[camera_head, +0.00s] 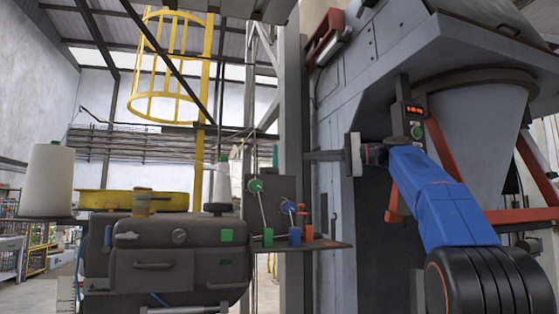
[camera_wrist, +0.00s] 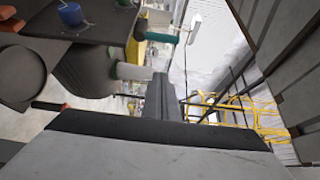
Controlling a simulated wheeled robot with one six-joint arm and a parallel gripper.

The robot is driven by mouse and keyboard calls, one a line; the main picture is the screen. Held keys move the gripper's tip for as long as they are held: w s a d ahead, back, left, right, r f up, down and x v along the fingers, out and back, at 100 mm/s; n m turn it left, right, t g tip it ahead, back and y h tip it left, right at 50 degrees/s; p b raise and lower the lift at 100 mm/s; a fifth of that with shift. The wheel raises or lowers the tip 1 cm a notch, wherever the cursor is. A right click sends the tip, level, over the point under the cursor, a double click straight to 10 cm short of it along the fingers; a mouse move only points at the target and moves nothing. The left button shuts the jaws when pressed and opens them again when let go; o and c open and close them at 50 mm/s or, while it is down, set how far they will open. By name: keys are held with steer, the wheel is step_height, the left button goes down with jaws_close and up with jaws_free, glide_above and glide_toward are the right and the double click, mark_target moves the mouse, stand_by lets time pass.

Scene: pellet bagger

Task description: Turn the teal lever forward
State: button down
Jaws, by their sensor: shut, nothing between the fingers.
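The teal lever (camera_head: 275,156) stands upright, small, above the top edge of the dark control panel (camera_head: 262,222). In the wrist view a teal bar (camera_wrist: 155,37), which looks like this lever, lies above my fingertips. My gripper (camera_head: 309,156) points left from the end of my blue arm, at about the lever's height. Its fingers (camera_wrist: 160,82) are shut and empty. In both views a gap shows between the fingertips and the teal piece. The lever's lower end is hidden behind the panel in the head view.
The panel carries a green knob (camera_head: 255,186) and a blue knob (camera_head: 288,207) on rods. Green (camera_head: 268,237), blue (camera_head: 294,236) and orange blocks stand on its shelf. A grey post (camera_head: 291,110) and the large grey hopper (camera_head: 480,130) are close to my arm.

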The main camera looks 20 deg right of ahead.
steer(key=shift+w+r, duration=0.15)
steer(key=shift+w, duration=0.05)
steer(key=w+a, duration=0.1)
steer(key=a, duration=0.8)
steer(key=shift+a, duration=0.25)
stand_by(0.4)
